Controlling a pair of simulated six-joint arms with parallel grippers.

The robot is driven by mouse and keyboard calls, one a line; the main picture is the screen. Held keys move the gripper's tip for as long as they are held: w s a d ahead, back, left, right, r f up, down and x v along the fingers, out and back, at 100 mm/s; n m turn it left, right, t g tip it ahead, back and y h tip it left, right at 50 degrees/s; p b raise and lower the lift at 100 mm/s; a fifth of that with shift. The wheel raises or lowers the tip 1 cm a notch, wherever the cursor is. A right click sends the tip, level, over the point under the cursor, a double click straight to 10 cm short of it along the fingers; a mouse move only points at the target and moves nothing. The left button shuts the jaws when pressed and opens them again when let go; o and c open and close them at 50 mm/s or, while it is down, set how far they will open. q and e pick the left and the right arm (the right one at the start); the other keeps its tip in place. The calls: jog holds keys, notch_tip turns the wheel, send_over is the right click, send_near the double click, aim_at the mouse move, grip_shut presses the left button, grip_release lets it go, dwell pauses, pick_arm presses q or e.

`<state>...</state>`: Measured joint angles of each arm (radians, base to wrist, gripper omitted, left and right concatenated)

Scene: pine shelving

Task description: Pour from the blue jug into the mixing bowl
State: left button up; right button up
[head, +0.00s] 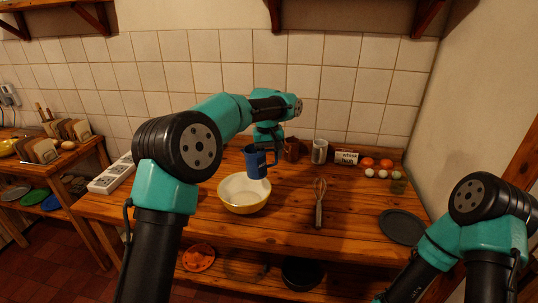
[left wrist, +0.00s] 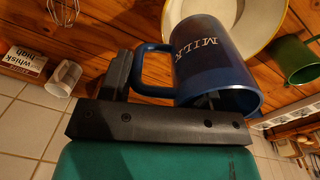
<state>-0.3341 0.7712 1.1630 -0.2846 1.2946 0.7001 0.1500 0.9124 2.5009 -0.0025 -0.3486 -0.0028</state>
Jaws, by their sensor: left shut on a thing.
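The blue jug (head: 256,163) is marked MILK in the left wrist view (left wrist: 210,55). My left gripper (head: 268,146) is shut on it at the handle side; its dark fingers also show in the left wrist view (left wrist: 160,85). The jug looks close to upright in the head view, held near the far rim of the mixing bowl (head: 244,207). The bowl is cream inside with a yellowish outside, and part of it shows beyond the jug in the left wrist view (left wrist: 262,32). No stream is visible. My right gripper is out of view.
A whisk (head: 319,203) lies right of the bowl. A dark plate (head: 402,227) lies at the right. A green mug (left wrist: 292,60) is near the bowl.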

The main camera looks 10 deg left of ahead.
pick_arm(q)
jog(key=shift+f, duration=0.15)
jog(key=shift+f+h, duration=0.4)
jog(key=shift+f, duration=0.45)
jog(key=shift+d+h, duration=0.1)
jog(key=shift+h, duration=0.3)
jog(key=shift+r+t+h, duration=0.3)
jog(key=shift+r, duration=0.05)
jog(key=shift+r+t+h, duration=0.4)
jog(key=shift+r+h, duration=0.05)
jog(key=shift+h, duration=0.75)
dwell(1.2)
jog(key=shift+s+a+r+t+h, duration=0.1)
jog(key=shift+a+r+t+h, duration=0.05)
jog(key=shift+h, duration=0.4)
jog(key=shift+a+r+t+h, duration=0.1)
jog(key=shift+t+h, duration=0.05)
jog(key=shift+h, duration=0.4)
dwell(1.2)
jog(key=shift+a+h, duration=0.3)
jog(key=shift+h, duration=0.5)
dwell(0.8)
